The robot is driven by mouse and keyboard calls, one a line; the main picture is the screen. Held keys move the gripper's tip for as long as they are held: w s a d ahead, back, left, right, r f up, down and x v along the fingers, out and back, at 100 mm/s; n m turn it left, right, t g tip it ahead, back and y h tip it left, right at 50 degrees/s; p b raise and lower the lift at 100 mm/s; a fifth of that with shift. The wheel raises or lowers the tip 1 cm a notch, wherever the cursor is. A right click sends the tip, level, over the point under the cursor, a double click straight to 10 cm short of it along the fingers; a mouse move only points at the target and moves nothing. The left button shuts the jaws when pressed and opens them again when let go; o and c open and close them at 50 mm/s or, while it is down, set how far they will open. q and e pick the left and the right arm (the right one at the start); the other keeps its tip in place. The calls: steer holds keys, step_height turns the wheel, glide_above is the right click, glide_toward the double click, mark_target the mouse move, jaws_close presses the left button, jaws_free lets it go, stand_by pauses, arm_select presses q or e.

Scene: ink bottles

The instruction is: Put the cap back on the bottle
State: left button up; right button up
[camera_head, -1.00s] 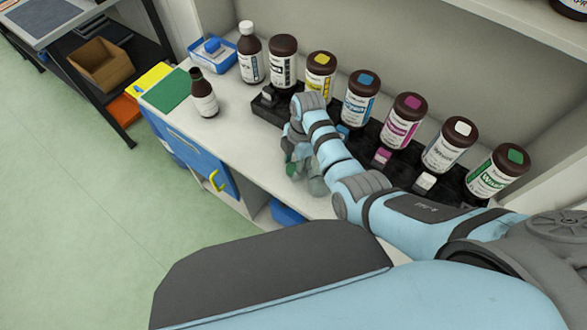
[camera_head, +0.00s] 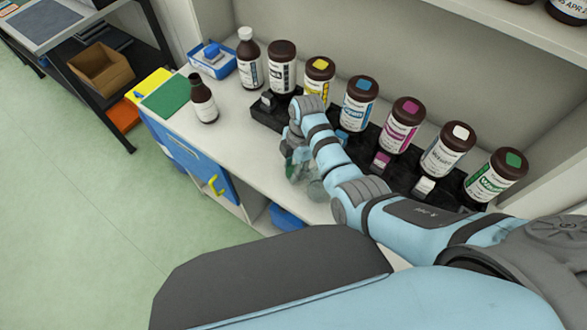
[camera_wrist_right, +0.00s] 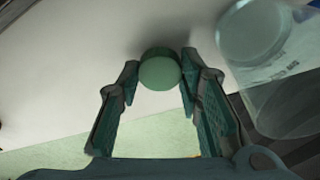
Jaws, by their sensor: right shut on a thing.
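A small brown bottle (camera_head: 203,100) with a white label stands upright at the left of the white counter, with a narrow dark neck and no light cap showing on it. My right gripper (camera_head: 300,170) is over the counter's front part, to the right of this bottle and apart from it. In the right wrist view my right gripper (camera_wrist_right: 160,78) is shut on a round, greenish cap (camera_wrist_right: 160,72), held between its fingertips. The cap is hidden in the head view. My left gripper is not in view.
A clear container (camera_head: 317,190) stands close to my right gripper; it also shows in the wrist view (camera_wrist_right: 285,95). Several large brown bottles (camera_head: 358,100) line a black rack behind. A white-capped bottle (camera_head: 250,65) and blue tray (camera_head: 213,60) are at back left. Counter between small bottle and gripper is clear.

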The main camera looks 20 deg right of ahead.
step_height(320, 180, up, 9)
steer(key=p, duration=0.2)
steer(key=shift+f, duration=0.1)
